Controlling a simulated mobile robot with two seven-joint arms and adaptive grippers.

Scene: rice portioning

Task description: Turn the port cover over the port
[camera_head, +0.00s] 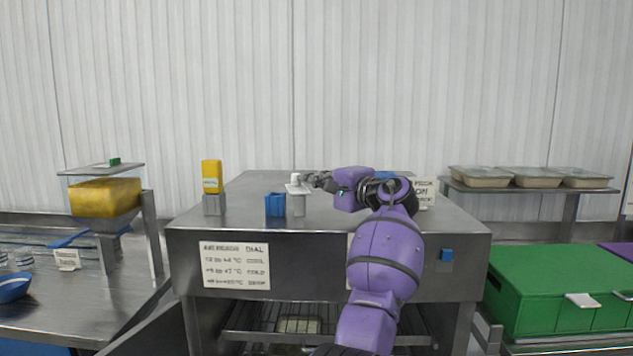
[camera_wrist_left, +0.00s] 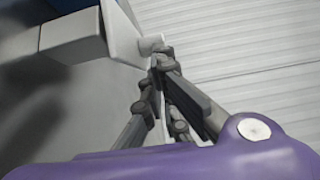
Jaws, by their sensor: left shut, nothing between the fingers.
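A white plate with a small white knob, which looks like the port cover (camera_head: 297,189), sits on top of a short grey post (camera_head: 298,206) on the steel cabinet top. In the left wrist view the white plate (camera_wrist_left: 122,34) shows at the top, with its knob (camera_wrist_left: 151,44) right by the fingertips. My left gripper (camera_head: 313,181) is just right of the cover. Its fingers are shut with nothing between them, and their tips (camera_wrist_left: 162,58) are at or very near the knob; I cannot tell if they touch. The port opening itself is not visible. My right gripper is not in view.
A sign (camera_head: 425,191) stands behind my arm. A dial label (camera_head: 234,265) is on the cabinet front. A green crate (camera_head: 550,290) is at right.

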